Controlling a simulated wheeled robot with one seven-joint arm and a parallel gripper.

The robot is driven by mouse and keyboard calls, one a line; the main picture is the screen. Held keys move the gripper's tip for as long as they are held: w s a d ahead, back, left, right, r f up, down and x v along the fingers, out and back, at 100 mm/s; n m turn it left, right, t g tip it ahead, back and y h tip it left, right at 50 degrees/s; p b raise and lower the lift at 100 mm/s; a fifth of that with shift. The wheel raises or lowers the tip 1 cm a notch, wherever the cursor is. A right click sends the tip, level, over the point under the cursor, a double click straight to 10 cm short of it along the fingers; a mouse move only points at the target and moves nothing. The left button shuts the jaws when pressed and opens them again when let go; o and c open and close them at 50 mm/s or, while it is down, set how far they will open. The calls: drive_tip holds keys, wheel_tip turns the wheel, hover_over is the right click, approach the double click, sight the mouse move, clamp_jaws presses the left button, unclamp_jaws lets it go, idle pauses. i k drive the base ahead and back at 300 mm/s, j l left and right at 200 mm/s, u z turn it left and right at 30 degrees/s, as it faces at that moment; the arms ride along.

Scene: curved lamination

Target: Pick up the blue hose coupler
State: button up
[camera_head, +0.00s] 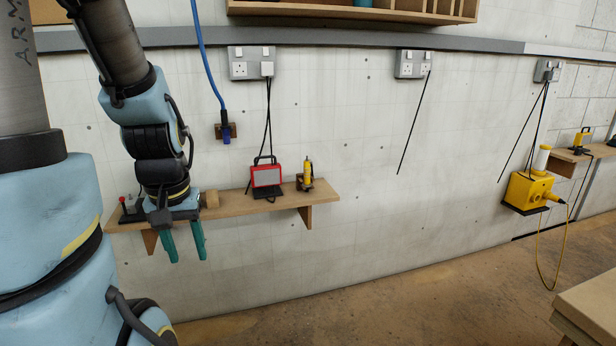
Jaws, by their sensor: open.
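A blue hose coupler (227,138) sits in a small brown wall holder (217,131). A blue hose (205,58) runs up from it along the wall and out of the top of the view. My gripper (186,257) is at the left, pointing down, with its two teal fingers apart and nothing seen between them. It appears lower than the coupler and to its left in the picture. The coupler is in plain view; how far the gripper is from the wall is hard to tell.
A wooden wall shelf (285,205) is close by my gripper. It holds a red work light (266,177), a yellow tool (307,173) and a wooden cylinder (211,199). Black cables hang from a socket (251,63). A yellow machine (527,190) is far right. The middle floor is clear.

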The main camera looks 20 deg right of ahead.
sight(225, 126)
drive_tip(key=i+z, duration=0.1)
drive_tip(key=z, duration=0.35)
drive_tip(key=j+z, duration=0.15)
drive_tip(key=z, duration=0.3)
drive_tip(key=i+j+z, duration=0.1)
drive_tip(key=z, duration=0.4)
drive_tip(key=j+z, duration=0.2)
drive_tip(key=z, duration=0.25)
drive_tip(key=j+z, duration=0.15)
drive_tip(key=z, duration=0.3)
drive_tip(key=j+z, duration=0.15)
drive_tip(key=z, duration=0.3)
drive_tip(key=j+z, duration=0.15)
drive_tip(key=z, duration=0.15)
drive_tip(key=j+z, duration=0.3)
drive_tip(key=j+u, duration=0.15)
drive_tip(key=u, duration=0.7)
drive_tip(key=i+u, duration=0.1)
drive_tip(key=u, duration=0.85)
drive_tip(key=i+u, duration=0.1)
drive_tip(key=u, duration=0.85)
drive_tip(key=i+u, duration=0.1)
drive_tip(key=u, duration=0.35)
drive_tip(key=l+u, duration=0.15)
drive_tip(key=u, duration=0.8)
drive_tip(key=i+l, duration=0.05)
